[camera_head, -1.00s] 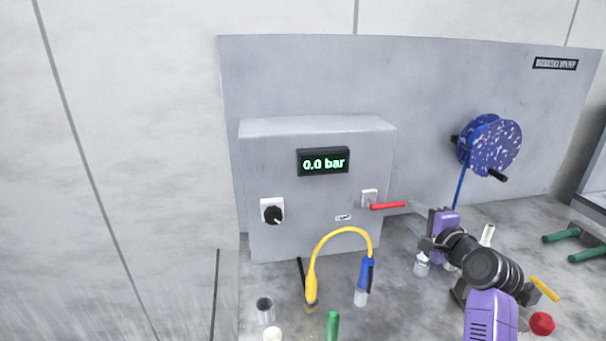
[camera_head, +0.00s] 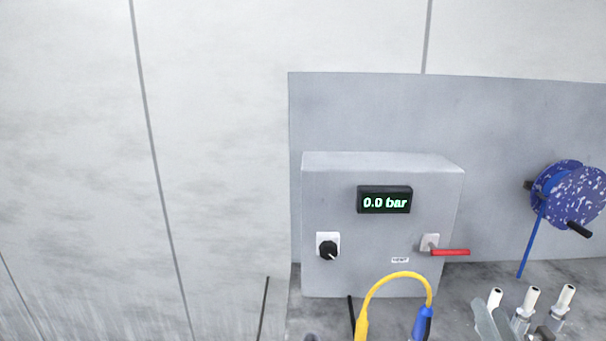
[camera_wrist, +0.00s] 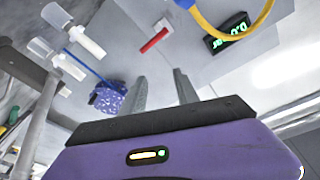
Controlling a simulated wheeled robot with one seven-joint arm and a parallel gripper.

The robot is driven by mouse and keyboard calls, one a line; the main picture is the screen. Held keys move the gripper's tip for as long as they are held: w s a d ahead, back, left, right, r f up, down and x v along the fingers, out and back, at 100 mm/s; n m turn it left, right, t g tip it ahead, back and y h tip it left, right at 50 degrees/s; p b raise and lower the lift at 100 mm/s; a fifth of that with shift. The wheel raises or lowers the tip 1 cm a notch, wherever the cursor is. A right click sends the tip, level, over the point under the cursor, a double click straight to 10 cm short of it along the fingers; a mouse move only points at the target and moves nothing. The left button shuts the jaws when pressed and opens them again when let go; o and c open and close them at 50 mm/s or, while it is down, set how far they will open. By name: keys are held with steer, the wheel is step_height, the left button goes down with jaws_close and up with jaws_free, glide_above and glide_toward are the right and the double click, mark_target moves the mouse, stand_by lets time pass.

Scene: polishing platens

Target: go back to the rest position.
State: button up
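My gripper (camera_wrist: 160,88) shows in the wrist view, with two grey fingers standing apart and nothing held between them. Its purple housing fills the bottom of that view. In the head view, grey finger-like pieces (camera_head: 489,322) show at the bottom edge, right of the yellow hose; the rest of the arm is out of that picture. The fingers are apart from the red lever (camera_head: 450,252) on the grey control box (camera_head: 383,280). The red lever also shows in the wrist view (camera_wrist: 154,40), beyond the fingertips.
The box display (camera_head: 384,200) reads 0.0 bar, above a black knob (camera_head: 328,250). A yellow hose (camera_head: 397,276) arches in front, with a blue fitting (camera_head: 422,325). White-topped bottles (camera_head: 532,298) stand at right. A blue reel (camera_head: 570,195) hangs on the back panel.

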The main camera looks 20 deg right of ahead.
steer(key=s+a+f+n+g+y, duration=0.1)
steer(key=s+a+f+n+y, duration=0.1)
steer(key=s+a, duration=0.6)
steer(key=s+a+f+n+g+y, duration=0.1)
steer(key=s+a+f+n+y, duration=0.2)
steer(key=s+a, duration=0.5)
steer(key=s+a+f+n+g+y, duration=0.1)
steer(key=s+a+f+n, duration=0.3)
steer(key=s+a, duration=0.4)
steer(key=s+n+y, duration=0.1)
steer(key=s, duration=0.4)
steer(key=shift+s+a+y, duration=0.2)
steer(key=shift+s+y, duration=0.2)
